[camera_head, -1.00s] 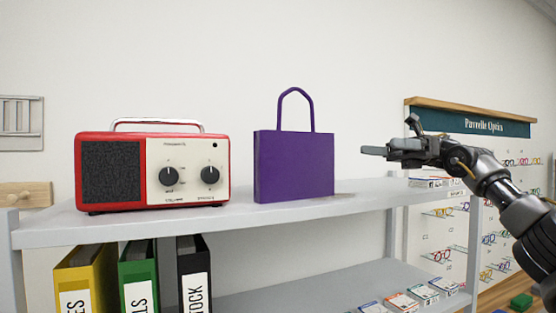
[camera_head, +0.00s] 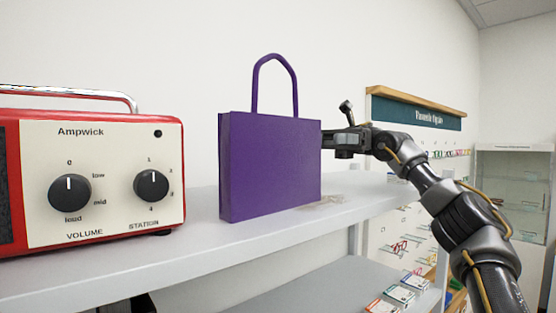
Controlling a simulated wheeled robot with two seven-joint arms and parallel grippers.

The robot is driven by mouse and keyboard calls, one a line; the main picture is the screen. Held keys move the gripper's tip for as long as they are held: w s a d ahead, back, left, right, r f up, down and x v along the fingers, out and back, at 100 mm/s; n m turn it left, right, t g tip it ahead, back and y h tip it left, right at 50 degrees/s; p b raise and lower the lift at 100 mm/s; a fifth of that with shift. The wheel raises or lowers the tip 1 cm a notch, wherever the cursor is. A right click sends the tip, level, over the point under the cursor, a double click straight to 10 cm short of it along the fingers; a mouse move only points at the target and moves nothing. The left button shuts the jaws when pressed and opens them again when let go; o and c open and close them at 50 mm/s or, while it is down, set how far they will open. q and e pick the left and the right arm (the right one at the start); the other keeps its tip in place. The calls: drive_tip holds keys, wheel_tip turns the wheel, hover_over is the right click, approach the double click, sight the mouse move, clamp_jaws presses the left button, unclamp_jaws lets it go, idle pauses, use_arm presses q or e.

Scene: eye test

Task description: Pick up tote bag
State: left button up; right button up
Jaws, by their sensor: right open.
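A purple tote bag (camera_head: 268,165) with one tall looped handle stands upright on the grey top shelf (camera_head: 130,268), in the middle of the head view. My right gripper (camera_head: 335,139) comes in from the right at the bag's right side, at about the height of its upper part. The bag's right edge meets the gripper's front end in the picture and may hide the fingertips. I cannot tell whether they touch. The gripper is open and the bag rests on the shelf. My left gripper is not in view.
A red and cream radio (camera_head: 95,185) stands on the same shelf to the left of the bag, with a gap between them. Small boxes (camera_head: 400,294) lie on the lower shelf. An eyeglass display with a green sign (camera_head: 415,113) is behind my right arm.

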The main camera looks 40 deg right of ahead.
sight(298, 139)
drive_tip(key=shift+w+a+f, duration=0.1)
drive_tip(key=shift+w+a, duration=0.4)
drive_tip(key=shift+a, duration=0.95)
drive_tip(key=shift+s, duration=0.6)
drive_tip(key=a, duration=0.2)
drive_tip(key=a+p, duration=0.1)
drive_tip(key=a, duration=0.1)
drive_tip(key=shift+w, duration=0.3)
drive_tip(key=shift+a, duration=0.3)
drive_tip(key=shift+s+a, duration=0.25)
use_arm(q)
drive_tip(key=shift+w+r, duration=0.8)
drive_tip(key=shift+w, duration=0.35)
